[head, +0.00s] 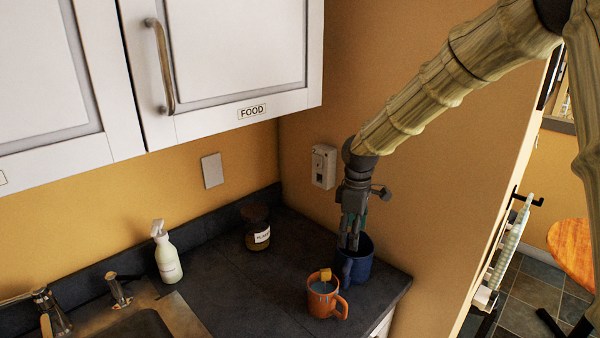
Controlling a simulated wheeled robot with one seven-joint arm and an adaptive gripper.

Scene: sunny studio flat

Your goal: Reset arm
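My arm reaches in from the upper right. My gripper (349,244) points down at the blue mug (357,268), with its fingertips at or just inside the mug's rim. The fingers look close together, but I cannot tell whether they are open, shut or holding anything. The mug's inside is mostly hidden. The blue mug stands upright on the dark counter, near its right end.
An orange mug (325,299) with a tan piece at its rim stands just in front of the blue mug. A labelled jar (257,232), a spray bottle (168,258) and a sink (140,328) are further left. White cabinets (235,50) hang above. A wall rises right behind my gripper.

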